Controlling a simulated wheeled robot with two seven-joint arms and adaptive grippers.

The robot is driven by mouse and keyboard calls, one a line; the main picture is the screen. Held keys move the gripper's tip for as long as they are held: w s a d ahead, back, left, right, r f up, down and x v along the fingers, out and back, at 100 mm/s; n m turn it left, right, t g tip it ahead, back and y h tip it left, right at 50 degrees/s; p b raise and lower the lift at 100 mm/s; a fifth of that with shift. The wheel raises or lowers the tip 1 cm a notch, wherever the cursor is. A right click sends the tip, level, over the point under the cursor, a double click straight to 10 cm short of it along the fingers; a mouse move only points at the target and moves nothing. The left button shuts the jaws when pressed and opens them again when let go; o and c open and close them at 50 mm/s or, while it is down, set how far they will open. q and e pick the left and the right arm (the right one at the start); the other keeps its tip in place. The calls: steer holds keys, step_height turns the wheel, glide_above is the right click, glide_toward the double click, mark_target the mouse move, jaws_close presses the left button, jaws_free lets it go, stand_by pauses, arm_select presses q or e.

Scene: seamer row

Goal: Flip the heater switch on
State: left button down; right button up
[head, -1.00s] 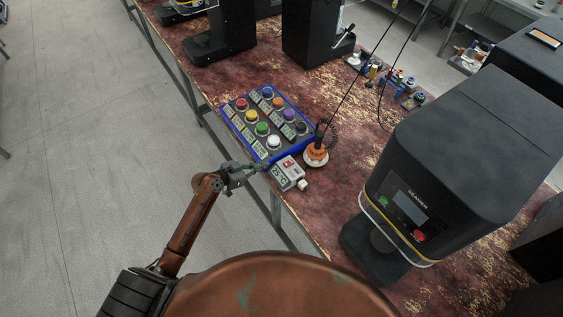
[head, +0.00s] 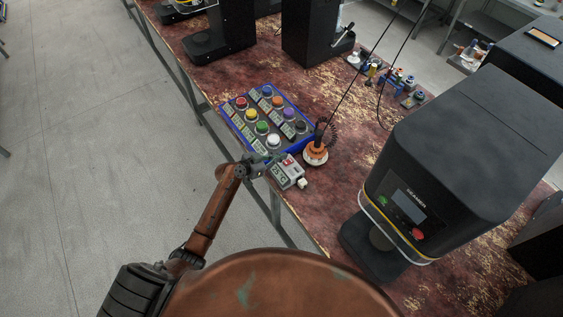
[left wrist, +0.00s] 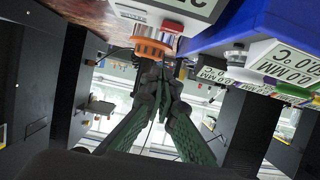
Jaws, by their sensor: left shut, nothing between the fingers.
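A small white control box (head: 288,174) with a "25°C" display and a red part (head: 287,160) sits at the table's near edge. I take it for the heater switch; its on or off position is too small to tell. The box also shows upside down at the top of the left wrist view (left wrist: 165,8). My left gripper (head: 273,160) is shut and empty, at the box's far left corner beside the red part. Its fingertips (left wrist: 160,72) point toward the box in the wrist view; I cannot tell whether they touch it. My right gripper is not in view.
A blue-edged panel of coloured buttons (head: 232,105) lies just beyond the gripper. An orange and white device (head: 316,154) with a coiled black cord stands right of the box. A black seamer (head: 460,160) stands on the right. The floor at left is clear.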

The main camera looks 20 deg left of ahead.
mark_target(282, 166)
arm_select(q)
steer(key=shift+w+d+f, duration=0.1)
steer(key=shift+f, duration=1)
steer(key=shift+w+d+f, duration=0.1)
steer(key=shift+f, duration=1)
steer(key=shift+a, duration=0.1)
